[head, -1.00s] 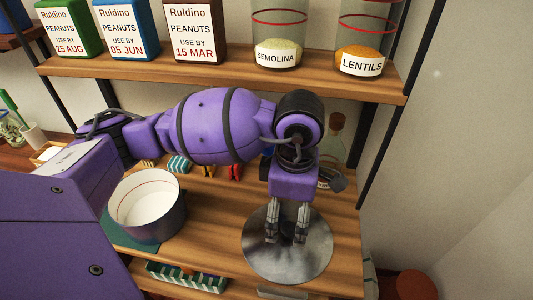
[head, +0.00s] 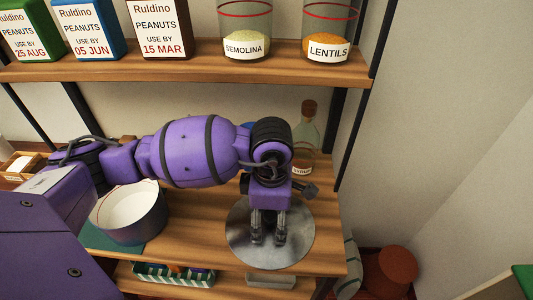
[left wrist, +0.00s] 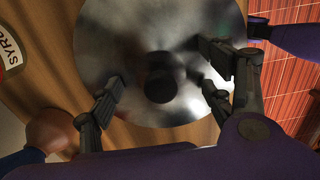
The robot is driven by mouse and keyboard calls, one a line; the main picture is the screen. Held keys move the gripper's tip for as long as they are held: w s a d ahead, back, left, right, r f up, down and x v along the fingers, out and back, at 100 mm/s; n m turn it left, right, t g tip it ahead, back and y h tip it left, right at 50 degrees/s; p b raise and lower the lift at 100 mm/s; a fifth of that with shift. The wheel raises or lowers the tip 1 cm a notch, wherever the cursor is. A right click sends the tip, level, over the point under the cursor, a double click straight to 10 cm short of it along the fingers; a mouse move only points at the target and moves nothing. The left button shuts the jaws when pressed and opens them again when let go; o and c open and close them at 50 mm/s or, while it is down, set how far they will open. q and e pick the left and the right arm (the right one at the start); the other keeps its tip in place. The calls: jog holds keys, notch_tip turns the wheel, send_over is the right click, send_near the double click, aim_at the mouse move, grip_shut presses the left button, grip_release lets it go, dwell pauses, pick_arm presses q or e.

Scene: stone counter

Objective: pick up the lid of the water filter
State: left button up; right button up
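The lid is a round, shiny metal disc (head: 302,240) lying flat on a wooden shelf (head: 190,262). The left wrist view shows the lid (left wrist: 160,20) with a dark round knob (left wrist: 162,80) at its middle. My left gripper (head: 268,240) points down over the lid. In the left wrist view the fingers of the left gripper (left wrist: 164,84) are spread, on both sides of the knob and apart from it. In the head view the gripper hides the knob.
A round open container (head: 128,215) with a white inside stands left of the lid on a green mat (head: 103,240). A syrup bottle (head: 306,140) stands behind my gripper. An upper shelf (head: 180,67) holds peanut boxes and jars. A striped box (head: 172,278) is below.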

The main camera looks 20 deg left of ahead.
aim_at(271, 214)
pick_arm(q)
jog(key=c, duration=0.7)
jog(key=shift+r, duration=0.5)
grip_shut()
notch_tip(271, 214, up, 3)
jog(key=shift+f, duration=0.2)
jog(key=s+d+r+p, duration=0.1)
jog(key=s+d+r, duration=0.4)
jog(key=s+r, duration=0.4)
jog(key=s, duration=0.4)
jog(key=shift+r+p, duration=0.2)
jog(key=shift+p, duration=0.15)
jog(key=c, duration=0.9)
grip_release()
